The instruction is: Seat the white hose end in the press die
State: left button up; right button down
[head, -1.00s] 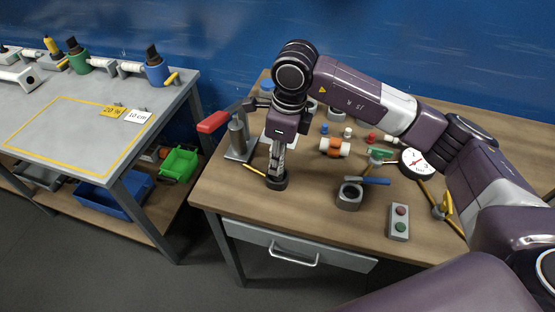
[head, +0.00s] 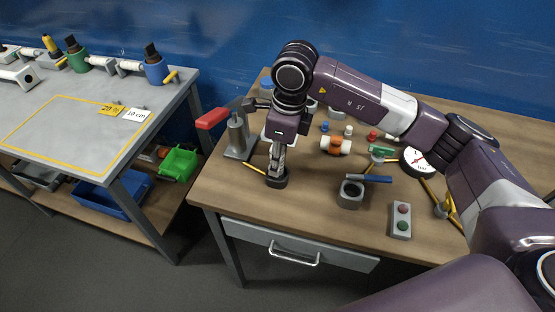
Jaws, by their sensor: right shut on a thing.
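My right gripper (head: 276,164) points down over the left part of the wooden table, shut on a dark round piece (head: 276,183) at or just above the tabletop. I cannot tell whether this piece belongs to the white hose end. A grey metal press (head: 237,138) with a red lever (head: 212,118) stands just left of the gripper. Its die cannot be made out. A white part (head: 265,136) shows partly behind the gripper and I cannot identify it. My left gripper is not in view.
On the wooden table (head: 300,213), right of my gripper, are an orange and white fitting (head: 335,146), a grey holder (head: 350,197) with a blue-handled tool (head: 370,179), a round gauge (head: 415,161) and a button box (head: 401,220). The front left tabletop is clear.

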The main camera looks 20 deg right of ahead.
dwell(0.7)
jog(key=c, duration=1.6)
grip_release()
